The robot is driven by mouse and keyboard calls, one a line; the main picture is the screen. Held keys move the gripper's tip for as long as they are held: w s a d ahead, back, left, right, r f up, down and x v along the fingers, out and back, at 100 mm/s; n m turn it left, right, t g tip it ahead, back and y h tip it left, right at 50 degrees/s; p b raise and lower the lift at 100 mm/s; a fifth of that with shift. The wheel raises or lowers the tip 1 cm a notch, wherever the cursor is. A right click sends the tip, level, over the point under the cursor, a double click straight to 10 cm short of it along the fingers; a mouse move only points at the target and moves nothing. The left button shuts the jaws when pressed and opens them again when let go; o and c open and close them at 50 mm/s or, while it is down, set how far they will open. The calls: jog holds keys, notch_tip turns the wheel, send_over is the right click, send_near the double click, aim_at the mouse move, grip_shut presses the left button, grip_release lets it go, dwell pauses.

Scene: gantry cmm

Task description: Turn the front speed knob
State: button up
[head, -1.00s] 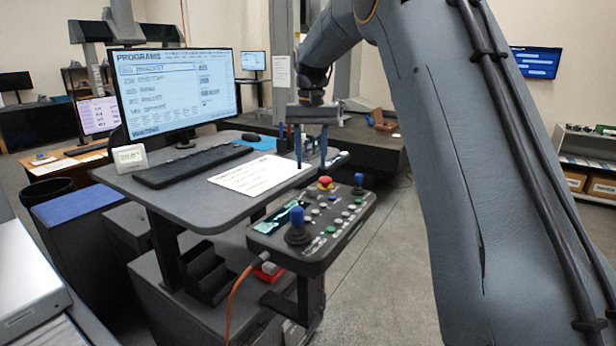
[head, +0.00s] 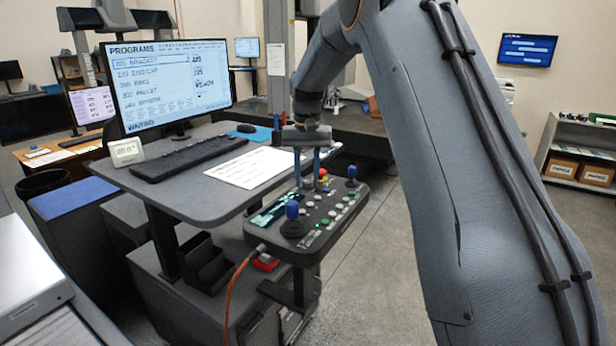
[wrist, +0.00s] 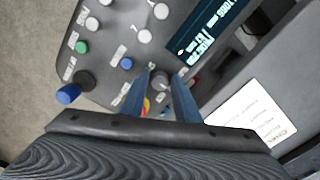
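The control panel (head: 318,232) carries two blue-topped joysticks, several buttons and a red emergency stop (head: 322,174). My gripper (head: 307,184) points down over its far part, near the emergency stop. In the wrist view my gripper (wrist: 160,90) has its two blue fingers apart. A grey round knob (wrist: 161,79) shows in the gap between them, close to the fingertips; I cannot tell whether they touch it. Its label is not readable, and the fingers hide it in the head view. The emergency stop (wrist: 147,104) is partly hidden behind a finger.
One joystick (head: 292,222) stands at the panel's near left, the other (head: 352,176) at its far right. The desk (head: 190,188) with a white sheet (head: 240,168), keyboard (head: 188,158) and monitor (head: 166,84) lies left of the panel. Open floor (head: 385,250) lies to the right.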

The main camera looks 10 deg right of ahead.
grip_shut()
jog(key=shift+n, duration=0.3)
jog(key=n, duration=0.4)
jog(key=shift+w, duration=0.1)
jog(key=n, duration=0.5)
jog(key=shift+d+r+b, duration=0.1)
jog(key=shift+b, duration=0.25)
jog(key=shift+o, duration=1.9)
grip_release()
